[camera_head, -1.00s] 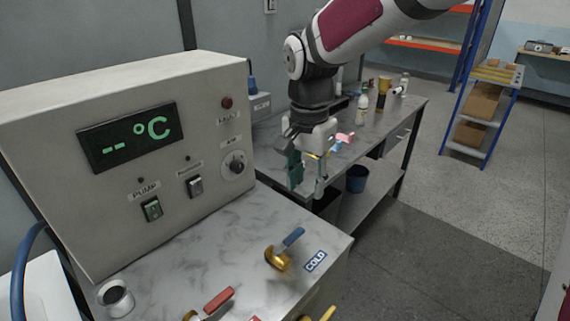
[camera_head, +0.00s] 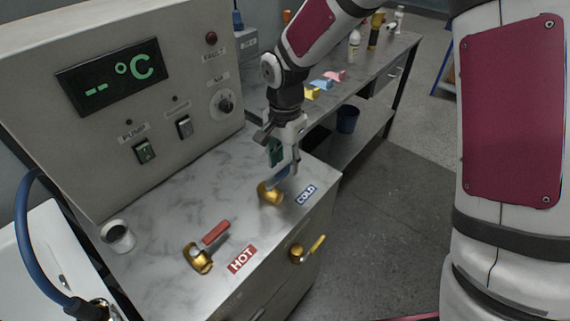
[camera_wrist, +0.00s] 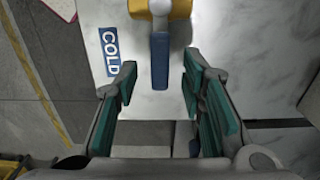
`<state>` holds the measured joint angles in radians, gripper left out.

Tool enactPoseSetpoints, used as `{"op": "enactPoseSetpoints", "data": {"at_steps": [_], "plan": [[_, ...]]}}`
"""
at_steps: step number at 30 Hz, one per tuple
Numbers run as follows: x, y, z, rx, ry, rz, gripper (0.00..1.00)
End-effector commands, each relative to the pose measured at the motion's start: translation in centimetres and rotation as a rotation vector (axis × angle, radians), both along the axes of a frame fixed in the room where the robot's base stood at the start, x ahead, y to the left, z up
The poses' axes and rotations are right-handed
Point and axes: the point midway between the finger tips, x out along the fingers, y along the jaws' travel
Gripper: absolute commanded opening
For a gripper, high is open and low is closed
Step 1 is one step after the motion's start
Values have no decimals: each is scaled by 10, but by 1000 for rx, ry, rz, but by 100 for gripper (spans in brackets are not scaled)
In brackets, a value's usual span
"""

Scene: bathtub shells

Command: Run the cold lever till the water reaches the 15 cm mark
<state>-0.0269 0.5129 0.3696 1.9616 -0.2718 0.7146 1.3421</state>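The cold lever is a brass valve (camera_head: 269,193) with a blue handle, beside the blue COLD label (camera_head: 305,194) on the marble-patterned counter. In the wrist view the blue handle (camera_wrist: 159,62) points down from the brass body (camera_wrist: 160,8) toward the space between my fingers. My gripper (camera_head: 280,165) is just above and behind the handle in the head view. In the wrist view my gripper (camera_wrist: 160,95) has its green-padded fingers wide apart, one on each side of the handle's line, with clear gaps. No water, tub level or 15 cm mark shows.
The red-handled hot valve (camera_head: 205,250) stands left of the HOT label (camera_head: 241,259). A yellow-handled brass valve (camera_head: 306,249) sticks out from the counter's front. The control panel (camera_head: 150,100) rises behind. A white cup (camera_head: 118,237) stands at the left; a blue hose (camera_head: 30,250) hangs beside it.

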Motion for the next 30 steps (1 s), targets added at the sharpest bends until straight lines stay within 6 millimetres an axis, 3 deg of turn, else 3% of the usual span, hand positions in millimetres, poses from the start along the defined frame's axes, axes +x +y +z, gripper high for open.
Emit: {"op": "enactPoseSetpoints", "data": {"at_steps": [6, 15, 20, 30], "plan": [[0, 0, -16, 0, 0, 0, 37], [0, 0, -18, -1, -1, 0, 37], [0, 0, -18, -1, -1, 0, 0], [-1, -1, -17, -1, -1, -11, 0]]}}
